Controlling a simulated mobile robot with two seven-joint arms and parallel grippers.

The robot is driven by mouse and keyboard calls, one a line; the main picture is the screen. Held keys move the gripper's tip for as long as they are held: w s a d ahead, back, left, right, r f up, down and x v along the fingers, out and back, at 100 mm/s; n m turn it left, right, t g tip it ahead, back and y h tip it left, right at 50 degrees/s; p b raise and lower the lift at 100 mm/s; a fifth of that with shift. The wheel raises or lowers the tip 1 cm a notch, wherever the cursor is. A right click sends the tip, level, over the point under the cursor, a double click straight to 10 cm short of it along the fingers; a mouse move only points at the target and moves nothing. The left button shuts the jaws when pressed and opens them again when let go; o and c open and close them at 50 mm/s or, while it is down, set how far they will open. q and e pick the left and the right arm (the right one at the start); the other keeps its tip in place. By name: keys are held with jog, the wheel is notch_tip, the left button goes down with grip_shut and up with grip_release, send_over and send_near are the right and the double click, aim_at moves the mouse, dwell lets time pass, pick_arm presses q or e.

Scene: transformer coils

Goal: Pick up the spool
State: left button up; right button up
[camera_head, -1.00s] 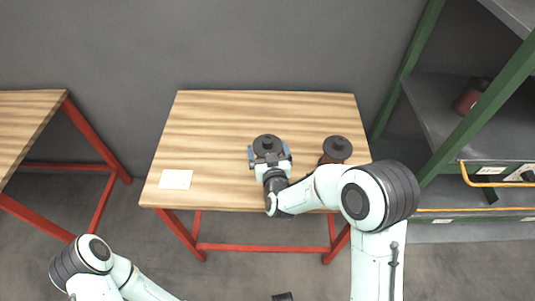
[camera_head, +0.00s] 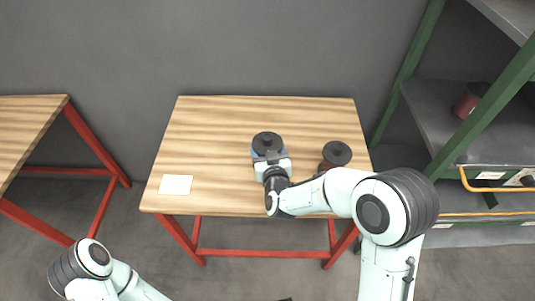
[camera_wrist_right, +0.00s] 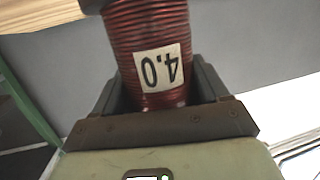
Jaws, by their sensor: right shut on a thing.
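The spool (camera_head: 267,141), with dark flanges and a copper-red winding, is near the middle of the table. My right gripper (camera_head: 269,159) is shut on it from the front side. In the right wrist view the copper winding (camera_wrist_right: 148,35) sits between the two dark fingers (camera_wrist_right: 160,88), with a white label reading 4.0 upside down. Its lower end is hidden in the head view. A second spool (camera_head: 336,154) stands upright on the table to the right, partly behind my right arm. My left arm shows at the lower left, but its gripper is outside the picture.
The wooden table (camera_head: 215,130) has red legs and much free surface at the back and left. A white card (camera_head: 175,185) lies at its front left. A green-framed shelf (camera_head: 435,115) on the right holds a reddish spool (camera_head: 468,101). Another table (camera_head: 25,130) stands at left.

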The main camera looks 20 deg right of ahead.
pick_arm(q)
jog(key=r+p, duration=0.1)
jog(key=w+r+p, duration=0.1)
jog(key=r+p, duration=0.1)
jog(key=r, duration=0.1)
jog(key=shift+w, duration=0.25)
pick_arm(e)
notch_tip(320, 180, up, 17)
jog(key=shift+f, duration=0.2)
